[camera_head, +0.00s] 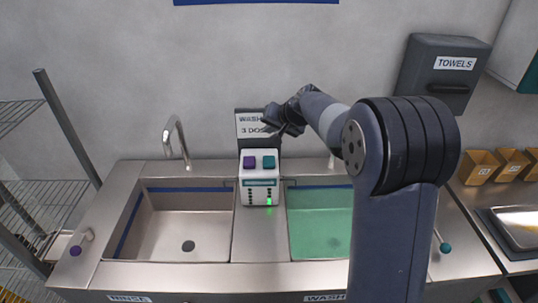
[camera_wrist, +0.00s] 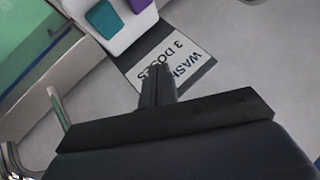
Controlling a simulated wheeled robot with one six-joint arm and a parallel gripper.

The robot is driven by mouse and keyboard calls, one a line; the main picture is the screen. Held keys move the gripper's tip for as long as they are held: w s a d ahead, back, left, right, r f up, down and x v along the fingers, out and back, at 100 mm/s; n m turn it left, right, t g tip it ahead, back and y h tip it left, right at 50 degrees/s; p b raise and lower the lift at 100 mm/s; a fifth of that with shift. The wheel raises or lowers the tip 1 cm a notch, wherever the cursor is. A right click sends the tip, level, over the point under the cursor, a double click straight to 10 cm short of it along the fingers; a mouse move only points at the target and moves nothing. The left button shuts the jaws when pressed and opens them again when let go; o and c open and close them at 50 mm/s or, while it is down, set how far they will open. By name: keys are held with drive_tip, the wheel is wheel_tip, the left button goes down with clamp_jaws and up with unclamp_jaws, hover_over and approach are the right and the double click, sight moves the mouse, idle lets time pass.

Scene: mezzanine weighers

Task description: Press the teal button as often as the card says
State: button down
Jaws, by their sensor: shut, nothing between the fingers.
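A white dispenser (camera_head: 260,185) stands between the two sinks. Its sloped top carries a purple button (camera_head: 249,162) on the left and a teal button (camera_head: 269,162) on the right. A green light shows low on its front. Behind it, a dark board holds a card (camera_head: 250,125), partly covered by my arm; in the wrist view the card (camera_wrist: 177,62) reads "WASH 3 DOSES". The teal button also shows at the top of the wrist view (camera_wrist: 103,18). My gripper (camera_wrist: 156,72) is shut and empty, in front of the card and apart from both buttons.
The left sink (camera_head: 190,225) is empty; the right sink (camera_head: 318,222) holds green liquid, and my arm covers part of it. Taps stand behind the sinks. A towel dispenser (camera_head: 440,75) hangs at right above several small bins. A wire shelf (camera_head: 20,190) stands at left.

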drive_tip(key=shift+f, duration=0.1)
drive_tip(key=b, duration=0.4)
hover_over(271, 162)
wheel_tip(271, 162, down, 7)
drive_tip(key=shift+f, duration=0.15)
drive_tip(key=shift+f+b, duration=0.5)
drive_tip(key=shift+f, duration=0.2)
drive_tip(key=shift+f, duration=0.1)
idle(1.5)
drive_tip(key=shift+f+b, duration=0.3)
drive_tip(key=shift+b, duration=0.35)
drive_tip(key=shift+f+b, duration=0.6)
drive_tip(key=shift+b, duration=0.05)
idle(0.5)
drive_tip(key=shift+r, duration=0.15)
drive_tip(key=shift+r+p, duration=0.6)
drive_tip(key=shift+r, duration=0.25)
